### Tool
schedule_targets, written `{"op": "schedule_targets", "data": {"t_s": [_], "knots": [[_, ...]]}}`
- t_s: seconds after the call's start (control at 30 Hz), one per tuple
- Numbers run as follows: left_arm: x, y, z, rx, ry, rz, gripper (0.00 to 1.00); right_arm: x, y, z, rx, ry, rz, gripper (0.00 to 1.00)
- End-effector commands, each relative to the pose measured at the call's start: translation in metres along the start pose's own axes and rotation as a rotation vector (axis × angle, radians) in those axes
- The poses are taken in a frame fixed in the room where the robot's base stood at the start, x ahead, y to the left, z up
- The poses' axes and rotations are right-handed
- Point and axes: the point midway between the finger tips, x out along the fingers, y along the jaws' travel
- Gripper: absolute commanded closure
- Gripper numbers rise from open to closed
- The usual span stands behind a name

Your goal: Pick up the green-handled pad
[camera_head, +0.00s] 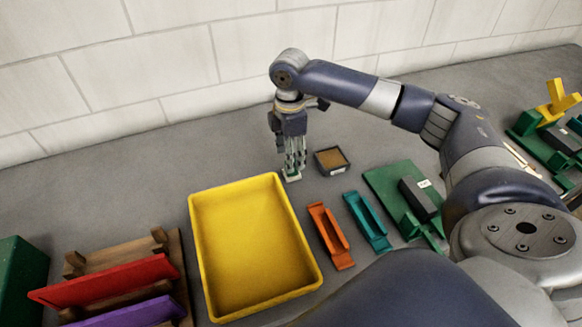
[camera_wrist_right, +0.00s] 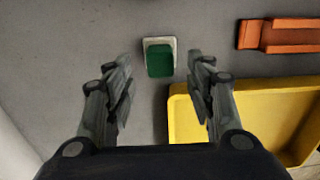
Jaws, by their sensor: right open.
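The green-handled pad (camera_wrist_right: 160,60) rests on the grey bench in the right wrist view, with a green grip on a pale, roughly square base. In the head view only a little of the pad (camera_head: 292,177) shows beneath my right gripper (camera_head: 294,164), whose fingers partly hide it. My right gripper (camera_wrist_right: 161,76) is open and empty, pointing down at the pad. In the wrist view the pad lies centred between the two fingertips, with a gap on each side, and the fingers do not appear to touch it. My left gripper is not in view.
A yellow tray (camera_head: 193,240) stands close by. A small dark box with tan contents (camera_head: 331,160), an orange holder (camera_head: 329,235) and a teal holder (camera_head: 367,222) lie to the right. A wooden rack (camera_head: 176,265) stands at left. The wall is behind.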

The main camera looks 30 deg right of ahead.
Motion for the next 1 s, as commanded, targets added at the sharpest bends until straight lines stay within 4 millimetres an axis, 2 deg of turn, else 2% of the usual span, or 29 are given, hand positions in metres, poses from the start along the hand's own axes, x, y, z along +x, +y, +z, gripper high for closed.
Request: {"op": "schedule_targets", "data": {"t_s": [0.17, 0.3, 0.6, 0.67, 0.8, 0.83, 1.0], "knots": [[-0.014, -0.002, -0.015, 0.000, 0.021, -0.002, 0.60, 0.023, -0.002, 0.004, 0.000, -0.003, -0.006, 0.50], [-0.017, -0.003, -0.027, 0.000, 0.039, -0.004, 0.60, 0.042, -0.002, 0.004, 0.000, -0.002, -0.004, 0.50], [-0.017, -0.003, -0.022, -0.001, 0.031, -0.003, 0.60, 0.049, -0.001, 0.004, -0.001, -0.001, -0.001, 0.50], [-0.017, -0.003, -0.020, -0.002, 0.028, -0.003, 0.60, 0.049, -0.001, 0.004, -0.001, -0.001, -0.001, 0.61], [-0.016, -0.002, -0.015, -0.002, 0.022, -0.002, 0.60, 0.049, -0.001, 0.004, -0.001, -0.001, -0.001, 0.93], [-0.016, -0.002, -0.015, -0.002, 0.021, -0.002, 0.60, 0.049, -0.001, 0.004, -0.001, -0.001, -0.001, 0.97], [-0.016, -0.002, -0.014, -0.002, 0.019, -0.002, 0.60, 0.049, -0.001, 0.004, -0.001, -0.001, -0.001, 0.97]]}}
